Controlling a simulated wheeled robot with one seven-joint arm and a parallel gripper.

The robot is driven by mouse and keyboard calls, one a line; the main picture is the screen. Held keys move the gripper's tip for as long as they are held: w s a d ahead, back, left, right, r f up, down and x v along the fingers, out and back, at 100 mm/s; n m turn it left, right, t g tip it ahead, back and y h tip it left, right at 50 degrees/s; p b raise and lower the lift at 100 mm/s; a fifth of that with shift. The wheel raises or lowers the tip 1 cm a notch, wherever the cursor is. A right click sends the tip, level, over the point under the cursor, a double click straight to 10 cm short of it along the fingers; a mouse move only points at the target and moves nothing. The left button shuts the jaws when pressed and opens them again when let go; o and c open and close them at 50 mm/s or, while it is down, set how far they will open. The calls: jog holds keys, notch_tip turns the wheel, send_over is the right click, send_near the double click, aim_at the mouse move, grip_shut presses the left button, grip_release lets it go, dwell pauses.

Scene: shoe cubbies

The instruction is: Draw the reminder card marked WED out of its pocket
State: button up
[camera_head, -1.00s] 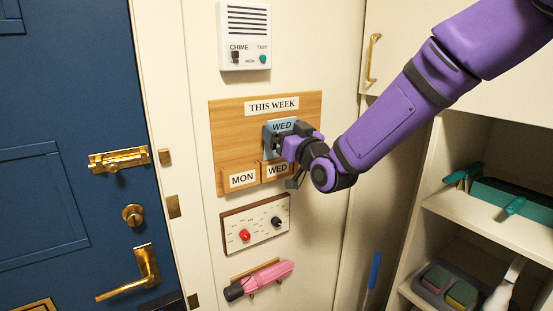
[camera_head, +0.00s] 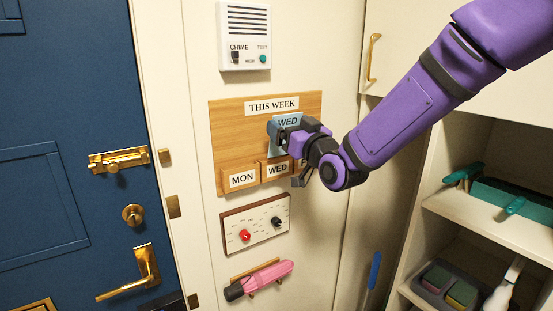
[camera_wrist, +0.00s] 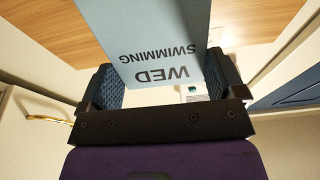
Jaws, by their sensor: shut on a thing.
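The blue WED card (camera_head: 288,122) is in front of the wooden THIS WEEK board (camera_head: 232,122) in the head view. In the wrist view the card (camera_wrist: 150,25) reads WED SWIMMING, upside down, and stands between the two fingers. My gripper (camera_head: 284,140) is shut on the card. The card shows above the pocket labelled WED (camera_head: 277,170). My gripper hides the card's lower part in the head view. The pocket labelled MON (camera_head: 242,179) is to the left. A further pocket to the right is mostly hidden behind my gripper.
A white chime box (camera_head: 245,38) is above the board. A panel with a red knob and a black knob (camera_head: 255,223) and a pink umbrella-like object (camera_head: 262,280) are below. Open shelves (camera_head: 485,225) stand at right, a blue door (camera_head: 60,150) at left.

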jog(key=shift+s+d+r, duration=0.25)
jog(key=shift+s+d, duration=0.45)
jog(key=shift+s, duration=0.35)
jog(key=shift+s+d+r, duration=0.25)
jog(key=shift+s+d, duration=0.45)
jog(key=shift+s, duration=0.3)
